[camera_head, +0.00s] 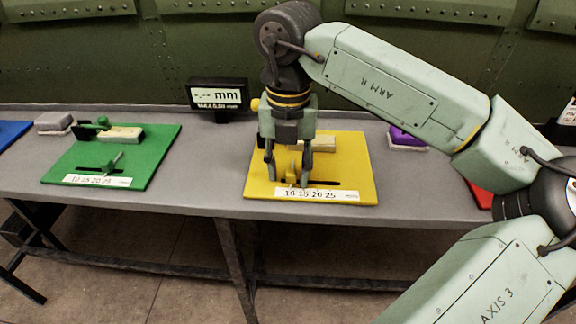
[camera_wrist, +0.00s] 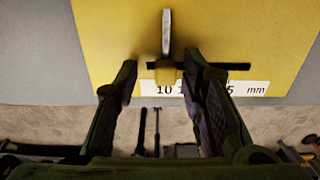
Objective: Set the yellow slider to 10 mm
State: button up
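The yellow board (camera_head: 362,165) lies on the grey bench and carries a dark slot and a white scale strip (camera_head: 316,194) marked 10, 15, 20, 25. The yellow slider (camera_head: 294,171) stands near the left end of the slot. In the wrist view, the slider's yellow knob (camera_wrist: 166,73) is near the 10 mark, with a grey upright piece (camera_wrist: 166,32) behind it. I cannot read its exact setting. My gripper (camera_head: 288,180) points down over the board. Its fingers (camera_wrist: 161,66) are open on either side of the knob, with a wider gap at left.
A black display (camera_head: 218,95) behind the board shows dashes and "mm". A green board (camera_head: 150,165) with a similar slider lies to the left. A purple block (camera_head: 405,137) and part of a red board (camera_head: 480,192) are to the right. A green riveted wall closes the back.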

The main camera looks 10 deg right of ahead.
aim_at(288, 172)
notch_tip(288, 172, up, 12)
dwell(0.5)
